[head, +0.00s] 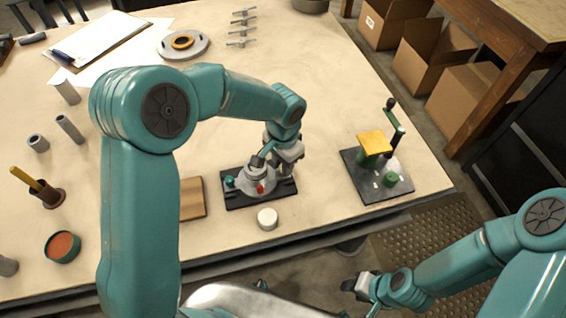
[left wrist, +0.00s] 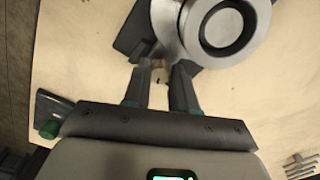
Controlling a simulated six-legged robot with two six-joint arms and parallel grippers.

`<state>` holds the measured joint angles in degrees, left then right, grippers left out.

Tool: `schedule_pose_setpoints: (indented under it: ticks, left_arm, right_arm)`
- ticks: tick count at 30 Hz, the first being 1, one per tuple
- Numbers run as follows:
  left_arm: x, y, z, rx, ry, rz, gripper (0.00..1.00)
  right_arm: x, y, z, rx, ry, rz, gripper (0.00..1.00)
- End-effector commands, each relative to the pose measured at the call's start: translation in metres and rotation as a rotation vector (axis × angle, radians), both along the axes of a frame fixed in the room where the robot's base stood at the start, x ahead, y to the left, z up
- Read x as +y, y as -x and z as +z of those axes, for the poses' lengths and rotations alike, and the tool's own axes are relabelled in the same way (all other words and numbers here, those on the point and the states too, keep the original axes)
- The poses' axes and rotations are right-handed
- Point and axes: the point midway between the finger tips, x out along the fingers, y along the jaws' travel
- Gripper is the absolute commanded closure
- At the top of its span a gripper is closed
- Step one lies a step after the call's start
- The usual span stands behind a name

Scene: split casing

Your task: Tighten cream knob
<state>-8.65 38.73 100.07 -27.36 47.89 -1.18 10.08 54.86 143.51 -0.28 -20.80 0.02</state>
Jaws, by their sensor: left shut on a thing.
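The grey metal casing (head: 258,181) stands on a dark base plate (head: 287,188) near the table's front edge. My left gripper (head: 268,160) reaches the casing from behind and to the right. In the head view the gripper and casing hide this knob. My right gripper (head: 358,285) is off the table's front edge, away from the casing; its jaws are too small to judge.
A cream round piece (head: 267,219) lies in front of the base plate. A wooden block (head: 192,198) lies left of it. A fixture with a yellow top (head: 374,143) stands on a dark plate to the right. A green-rimmed bowl (head: 62,247) is at the front left.

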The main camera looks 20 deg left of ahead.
Motion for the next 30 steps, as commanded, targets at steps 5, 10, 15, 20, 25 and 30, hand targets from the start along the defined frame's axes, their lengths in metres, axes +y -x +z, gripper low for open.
schedule_pose_setpoints:
  ticks: [5,10,15,20,25,30]
  left_arm:
    - [0.000,0.000,0.000,0.000,0.001,-0.167,1.00]
    - [0.000,0.000,0.001,0.000,0.001,-0.328,1.00]
    - [0.000,0.000,0.001,0.000,0.001,-0.490,1.00]
    - [-0.001,0.000,0.001,0.000,0.002,-0.642,1.00]
    - [-0.001,0.000,0.001,0.001,0.002,-0.804,1.00]
    - [-0.001,0.000,0.001,0.001,0.002,-0.966,1.00]
  right_arm:
    - [0.000,0.000,0.001,0.000,0.000,0.000,0.57]
    - [0.000,0.000,0.003,0.000,0.000,0.000,0.57]
    - [0.000,0.000,0.005,0.000,0.000,0.000,0.57]
    - [0.000,0.000,0.008,0.000,0.000,0.000,0.57]
    - [0.000,0.000,0.012,0.000,0.000,0.000,0.57]
    - [0.000,0.000,0.016,0.000,0.000,0.000,0.57]
